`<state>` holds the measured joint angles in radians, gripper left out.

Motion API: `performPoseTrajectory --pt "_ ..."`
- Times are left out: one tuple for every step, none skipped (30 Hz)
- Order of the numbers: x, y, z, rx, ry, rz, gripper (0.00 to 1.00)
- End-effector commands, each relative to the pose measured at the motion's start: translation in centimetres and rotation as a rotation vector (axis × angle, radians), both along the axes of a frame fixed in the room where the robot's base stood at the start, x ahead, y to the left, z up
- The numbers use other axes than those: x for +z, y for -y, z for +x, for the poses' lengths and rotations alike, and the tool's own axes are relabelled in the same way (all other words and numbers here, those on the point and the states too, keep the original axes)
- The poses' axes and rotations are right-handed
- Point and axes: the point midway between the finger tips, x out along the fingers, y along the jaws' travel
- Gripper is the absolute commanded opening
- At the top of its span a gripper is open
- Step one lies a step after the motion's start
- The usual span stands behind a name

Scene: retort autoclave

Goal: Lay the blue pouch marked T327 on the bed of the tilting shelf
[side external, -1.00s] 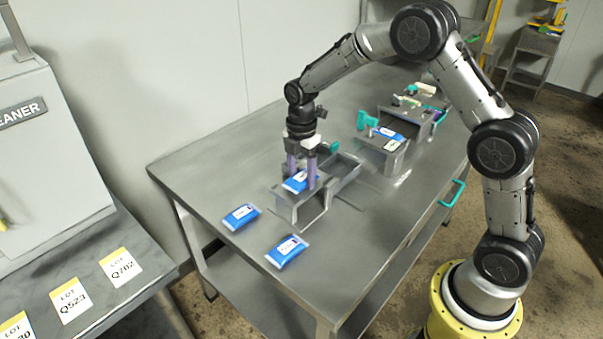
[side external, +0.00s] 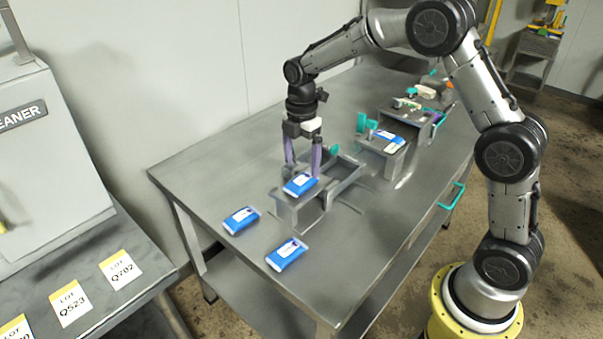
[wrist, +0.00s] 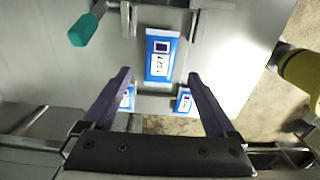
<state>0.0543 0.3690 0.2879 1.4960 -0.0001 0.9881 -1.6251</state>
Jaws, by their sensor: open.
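A blue pouch (side external: 300,184) with a white label lies flat on the bed of the near grey raised shelf (side external: 289,205). In the wrist view this pouch (wrist: 161,57) lies ahead of the fingers; its label is too small to read surely, so I cannot confirm T327. My gripper (side external: 302,168) is open just above the shelf, its purple fingers apart on either side of the pouch and holding nothing. In the wrist view the open fingers (wrist: 160,75) leave the pouch clear between them.
Two more blue pouches, one left (side external: 241,220) and one nearer (side external: 287,254), lie on the steel table (side external: 215,180). Another pouch (side external: 389,139) lies on a farther raised fixture with teal handles. Bare table lies left of the near shelf.

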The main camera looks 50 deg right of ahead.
Motion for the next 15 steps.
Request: performPoseTrajectory --pt "1.2 0.0 0.1 0.0 0.006 0.0 0.91" --pt "1.8 0.0 0.1 0.0 0.006 0.0 0.91" --pt "2.6 0.0 0.1 0.0 0.005 0.0 0.91" --pt "3.2 0.0 0.1 0.0 0.005 0.0 0.91" --pt "3.7 0.0 0.1 0.0 0.004 0.0 0.91" --pt "4.3 0.0 0.1 0.0 0.004 0.0 0.91" --pt "4.8 0.0 0.0 0.0 0.003 0.0 0.91" --pt "5.2 0.0 0.1 0.0 0.003 0.0 0.91" --pt "5.7 0.0 0.1 0.0 0.002 0.0 0.91" --pt "6.0 0.0 0.1 0.0 0.002 0.0 0.91" --pt "6.2 0.0 0.1 0.0 0.003 0.0 0.91" --pt "6.5 0.0 0.0 0.0 0.002 0.0 0.91" --pt "6.6 0.0 0.0 0.0 0.001 0.0 0.91" --pt "6.8 0.0 0.0 0.0 0.0 0.0 0.91" --pt "6.9 0.0 0.0 0.0 0.0 0.0 0.91"
